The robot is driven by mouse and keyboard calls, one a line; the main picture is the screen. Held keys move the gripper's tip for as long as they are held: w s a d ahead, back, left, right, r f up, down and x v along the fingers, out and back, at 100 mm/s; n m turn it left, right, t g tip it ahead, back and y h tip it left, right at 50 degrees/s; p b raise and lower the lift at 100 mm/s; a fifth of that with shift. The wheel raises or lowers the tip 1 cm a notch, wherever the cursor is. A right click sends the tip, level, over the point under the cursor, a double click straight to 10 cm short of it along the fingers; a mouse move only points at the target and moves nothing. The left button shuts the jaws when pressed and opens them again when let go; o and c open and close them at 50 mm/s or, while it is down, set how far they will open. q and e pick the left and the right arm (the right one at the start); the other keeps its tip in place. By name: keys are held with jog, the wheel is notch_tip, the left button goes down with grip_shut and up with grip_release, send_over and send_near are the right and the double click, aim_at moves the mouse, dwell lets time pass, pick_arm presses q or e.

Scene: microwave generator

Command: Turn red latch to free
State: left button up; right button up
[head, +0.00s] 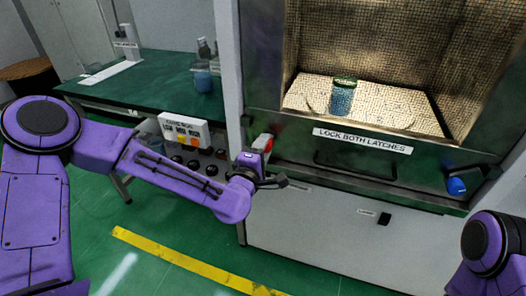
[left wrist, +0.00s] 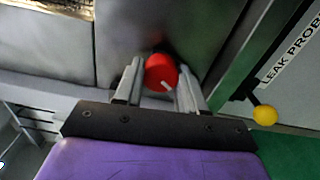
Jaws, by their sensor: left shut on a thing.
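The red latch (left wrist: 160,72) is a round red knob with a small white mark, in the upper middle of the left wrist view. In the head view a bit of its red (head: 267,141) shows at the front left edge of the microwave generator (head: 262,60). My left gripper (left wrist: 158,80) is shut on the knob, with one finger on each side of it. In the head view my left gripper (head: 264,155) is at the cabinet's left front corner and partly hides the latch. My right gripper is out of view.
A blue latch (head: 456,186) is at the cabinet's front right. A dark handle (head: 355,168) lies under the label "LOCK BOTH LATCHES" (head: 362,140). A jar (head: 342,96) stands inside the chamber. A yellow knob (left wrist: 265,115) is right of the left gripper. A green bench (head: 130,85) stands left.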

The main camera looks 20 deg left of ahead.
pick_arm(q)
jog(key=shift+n, duration=0.6)
jog(key=o, duration=1.1)
jog(key=s+p, duration=0.2)
jog(key=s, duration=0.3)
jog(key=s+p, duration=0.2)
jog(key=s, duration=0.3)
jog(key=shift+s+a+p, duration=0.2)
jog(key=shift+s+p, duration=0.1)
jog(key=shift+p, duration=0.05)
